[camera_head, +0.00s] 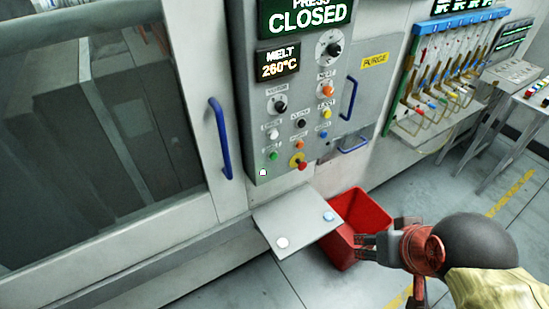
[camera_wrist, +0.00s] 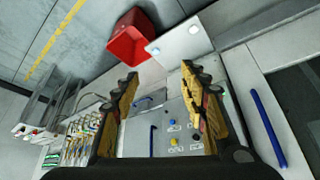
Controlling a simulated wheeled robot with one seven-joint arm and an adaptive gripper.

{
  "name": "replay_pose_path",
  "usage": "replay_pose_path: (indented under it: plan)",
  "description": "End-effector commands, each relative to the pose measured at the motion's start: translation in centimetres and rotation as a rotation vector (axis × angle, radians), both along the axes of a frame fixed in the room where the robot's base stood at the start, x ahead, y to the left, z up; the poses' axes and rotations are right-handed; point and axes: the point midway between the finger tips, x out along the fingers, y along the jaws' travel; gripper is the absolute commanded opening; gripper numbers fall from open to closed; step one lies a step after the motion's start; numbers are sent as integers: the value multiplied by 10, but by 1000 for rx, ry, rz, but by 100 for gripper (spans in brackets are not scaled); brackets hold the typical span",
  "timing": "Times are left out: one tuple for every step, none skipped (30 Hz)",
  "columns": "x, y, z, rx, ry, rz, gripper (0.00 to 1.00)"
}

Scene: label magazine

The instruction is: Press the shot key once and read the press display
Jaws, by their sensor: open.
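The press display (camera_head: 310,17) at the top of the grey control panel (camera_head: 245,100) reads "PRESS CLOSED". The panel carries labelled keys and knobs: an orange key (camera_head: 327,91), a yellow key (camera_head: 326,113), a white key (camera_head: 272,134), a blue key (camera_head: 323,134) and a green key (camera_head: 273,154). The small labels are too blurred to tell which is the shot key. My gripper (camera_head: 366,247) is open and empty, low and right of the panel, apart from it. In the wrist view my gripper (camera_wrist: 158,82) has its fingers spread, with the panel showing between and beyond them.
A melt display (camera_head: 278,63) reads 260°C. A red stop button (camera_head: 299,161) sits low on the panel. Below it are a shelf (camera_head: 290,222) with a white and a blue disc, and a red bin (camera_head: 365,205). Blue handles (camera_head: 220,140) stick out beside the panel. A tool rack stands right.

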Motion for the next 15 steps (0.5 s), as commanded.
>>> replay_pose_path:
  plan:
    - [0, 0, 0, 0, 0, 0, 41]
    - [0, 0, 0, 0, 0, 0, 40]
    - [0, 0, 0, 0, 0, 0, 37]
    - [0, 0, 0, 0, 0, 0, 36]
    - [0, 0, 0, 0, 0, 0, 34]
    - [0, 0, 0, 0, 0, 0, 32]
    - [0, 0, 0, 0, 0, 0, 30]
    - [0, 0, 0, 0, 0, 0, 28]
    - [0, 0, 0, 0, 0, 0, 26]
    - [0, 0, 0, 0, 0, 0, 24]
    - [0, 0, 0, 0, 0, 0, 23]
    - [0, 0, 0, 0, 0, 0, 20]
    - [0, 0, 0, 0, 0, 0, 19]
    - [0, 0, 0, 0, 0, 0, 17]
    - [0, 0, 0, 0, 0, 0, 15]
